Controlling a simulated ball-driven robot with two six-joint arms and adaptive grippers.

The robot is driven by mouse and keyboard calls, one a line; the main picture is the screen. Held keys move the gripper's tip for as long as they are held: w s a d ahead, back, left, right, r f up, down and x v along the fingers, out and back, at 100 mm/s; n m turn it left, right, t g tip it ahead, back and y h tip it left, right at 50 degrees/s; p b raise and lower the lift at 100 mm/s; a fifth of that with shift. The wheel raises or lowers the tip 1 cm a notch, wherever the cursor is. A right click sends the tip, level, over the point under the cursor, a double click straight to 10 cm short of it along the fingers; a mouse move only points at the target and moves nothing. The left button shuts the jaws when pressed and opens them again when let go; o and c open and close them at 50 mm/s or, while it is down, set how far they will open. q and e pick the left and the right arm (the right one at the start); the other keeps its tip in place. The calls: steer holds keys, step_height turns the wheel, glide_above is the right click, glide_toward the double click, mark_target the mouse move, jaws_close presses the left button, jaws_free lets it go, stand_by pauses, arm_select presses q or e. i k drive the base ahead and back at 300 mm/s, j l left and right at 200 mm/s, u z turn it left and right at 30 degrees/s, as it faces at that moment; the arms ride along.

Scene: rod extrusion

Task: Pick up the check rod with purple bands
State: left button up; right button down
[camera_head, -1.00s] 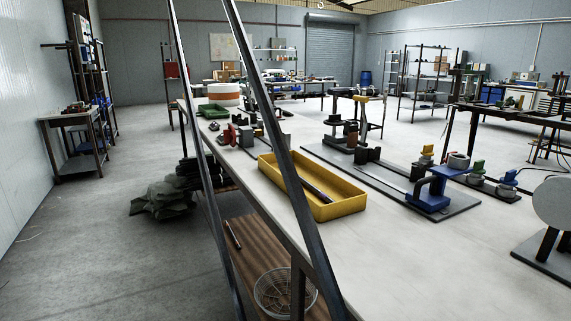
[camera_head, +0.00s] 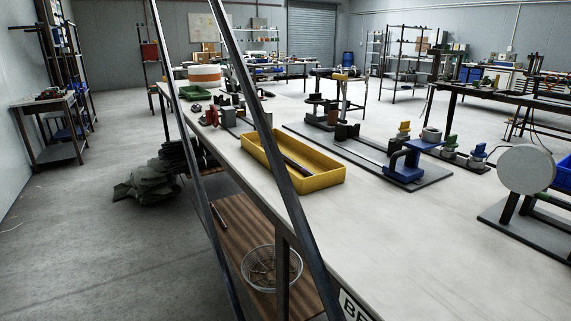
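A dark rod (camera_head: 297,164) lies in the yellow tray (camera_head: 322,183) on the long white bench; part of it is hidden behind a slanted bar, and no purple bands can be made out on it. A second thin dark rod (camera_head: 218,217) lies on the brown lower shelf under the bench; no bands can be made out on it either. Neither of my grippers is in view.
Two dark slanted bars (camera_head: 262,105) cross the view. A grey plate with a blue clamp (camera_head: 405,174) lies right of the tray. The near bench top (camera_head: 400,235) is bare.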

mark_target(306, 172)
steer(key=k+z, duration=0.15)
steer(key=z, duration=0.2)
steer(key=k+z, duration=0.3)
steer(key=i+j+z, duration=0.4)
steer(key=j+z, duration=0.2)
steer(key=i+j+z, duration=0.15)
steer(key=j+z, duration=0.2)
